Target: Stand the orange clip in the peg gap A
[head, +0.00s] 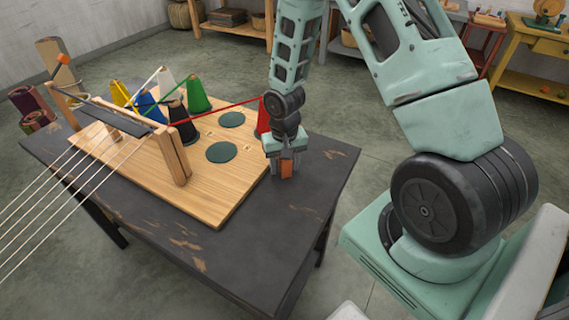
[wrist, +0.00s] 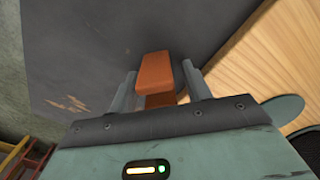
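The orange clip (head: 286,170) is low over the dark table to the right of the wooden board, below my gripper (head: 285,168). In the wrist view the orange clip (wrist: 155,72) lies between the two fingers of my gripper (wrist: 158,72). The fingers flank it and look open, with narrow gaps beside it; contact is hard to judge. Whether the clip touches the table is hidden. A wooden frame (head: 180,155) with pegs and strung threads stands on the board's left part. I cannot read any label for gap A.
The wooden board (head: 225,205) bears green discs (head: 221,152) and several coloured cones, with a red one (head: 263,118) close behind my gripper. A red thread (head: 225,107) runs from it to the frame. The dark table (head: 250,255) is clear in front of the board.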

